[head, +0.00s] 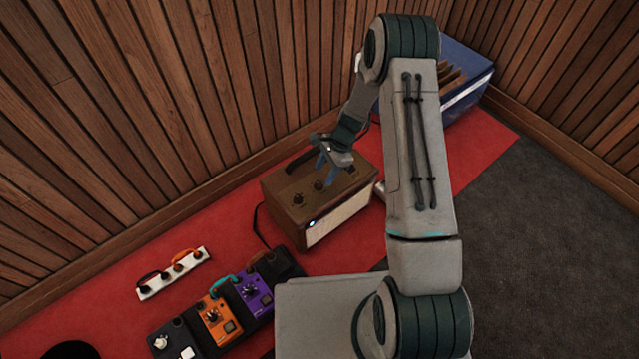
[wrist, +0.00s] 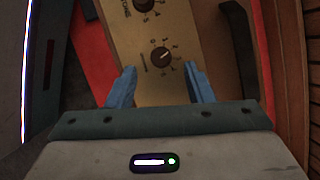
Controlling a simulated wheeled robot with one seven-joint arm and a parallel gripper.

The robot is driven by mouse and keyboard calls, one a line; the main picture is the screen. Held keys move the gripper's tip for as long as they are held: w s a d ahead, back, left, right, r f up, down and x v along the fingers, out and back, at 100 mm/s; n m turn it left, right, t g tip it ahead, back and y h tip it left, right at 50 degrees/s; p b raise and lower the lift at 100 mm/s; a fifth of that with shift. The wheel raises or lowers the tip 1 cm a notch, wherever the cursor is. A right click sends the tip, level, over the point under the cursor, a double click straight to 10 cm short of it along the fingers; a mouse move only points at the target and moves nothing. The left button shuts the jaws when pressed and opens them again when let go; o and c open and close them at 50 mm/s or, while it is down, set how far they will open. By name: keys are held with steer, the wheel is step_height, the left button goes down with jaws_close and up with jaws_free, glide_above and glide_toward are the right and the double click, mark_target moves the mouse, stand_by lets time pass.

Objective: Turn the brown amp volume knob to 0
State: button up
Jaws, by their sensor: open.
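The brown amp (head: 282,202) stands on the red carpet near the wooden wall, with dark knobs on its top panel. My gripper (head: 328,172) is above the amp's top. In the wrist view my gripper (wrist: 156,84) is open, its two blue fingers apart over the tan panel (wrist: 170,90). One dark knob (wrist: 161,57) with a light pointer line and printed marks lies just ahead of and between the fingertips, not gripped. A second knob (wrist: 144,4) is partly cut off at the top edge. Which knob is the volume knob I cannot read.
A dark handle (wrist: 240,50) runs along the amp's top at right. Orange (head: 217,320) and purple (head: 252,294) pedals sit in front left, near a white power strip (head: 174,273). A blue crate (head: 465,85) stands behind my arm. Grey floor at right is clear.

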mark_target(318, 184)
steer(key=shift+b+x, duration=0.6)
steer(key=shift+x, duration=1.6)
steer(key=shift+c, duration=0.2)
steer(key=c, duration=0.9)
steer(key=shift+a, duration=0.1)
steer(key=shift+c, duration=0.2)
